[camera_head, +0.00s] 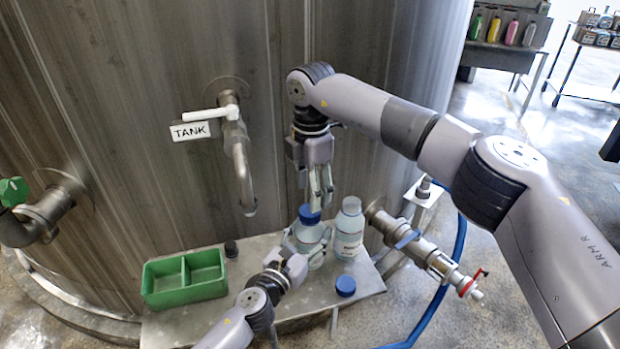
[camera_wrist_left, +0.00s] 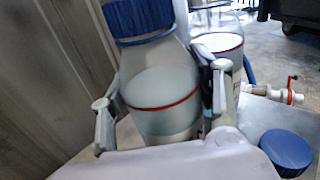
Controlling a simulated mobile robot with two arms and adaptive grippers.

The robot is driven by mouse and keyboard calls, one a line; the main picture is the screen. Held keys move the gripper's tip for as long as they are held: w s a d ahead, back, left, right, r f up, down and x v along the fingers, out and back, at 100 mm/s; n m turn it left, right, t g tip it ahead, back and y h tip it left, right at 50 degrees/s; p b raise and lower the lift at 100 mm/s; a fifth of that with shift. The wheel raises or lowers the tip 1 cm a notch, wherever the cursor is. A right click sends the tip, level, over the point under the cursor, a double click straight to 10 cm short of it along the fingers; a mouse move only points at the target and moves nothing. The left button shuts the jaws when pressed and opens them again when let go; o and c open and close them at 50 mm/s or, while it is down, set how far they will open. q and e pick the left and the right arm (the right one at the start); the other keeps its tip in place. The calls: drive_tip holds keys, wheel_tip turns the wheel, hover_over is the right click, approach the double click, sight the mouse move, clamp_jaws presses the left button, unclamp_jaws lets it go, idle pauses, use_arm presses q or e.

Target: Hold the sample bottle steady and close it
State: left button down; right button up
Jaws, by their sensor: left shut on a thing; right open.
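The sample bottle (camera_head: 311,238) stands on the metal shelf, with a blue cap (camera_head: 309,213) on its mouth. Whether the cap is screwed tight cannot be told. My left gripper (camera_head: 308,247) is shut on the bottle's body from the front. In the left wrist view, its fingers lie on either side of the bottle (camera_wrist_left: 160,95), below the blue cap (camera_wrist_left: 140,18). My right gripper (camera_head: 321,203) points down, open, just above and slightly right of the cap. Its fingertips look close to the cap; contact cannot be told.
A second bottle (camera_head: 349,230), uncapped, stands close on the right. A loose blue cap (camera_head: 345,285) lies on the shelf (camera_head: 215,318) in front. A tank tap (camera_head: 241,165) hangs behind.

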drive_tip(key=n, duration=0.4)
drive_tip(key=shift+r+n, duration=0.2)
drive_tip(key=shift+n, duration=0.1)
drive_tip(key=n, duration=0.4)
drive_tip(key=shift+r, duration=0.15)
drive_tip(key=n, duration=0.7)
drive_tip(key=shift+r, duration=0.3)
drive_tip(key=n, duration=0.4)
drive_tip(key=shift+a+r, duration=0.1)
drive_tip(key=shift+r, duration=0.05)
drive_tip(key=n, duration=0.4)
drive_tip(key=shift+r+n, duration=0.15)
drive_tip(key=shift+n, duration=0.15)
drive_tip(key=n, duration=0.7)
drive_tip(key=shift+r, duration=0.25)
hover_over(310, 237)
drive_tip(key=w, duration=0.3)
drive_tip(key=shift+f, duration=4)
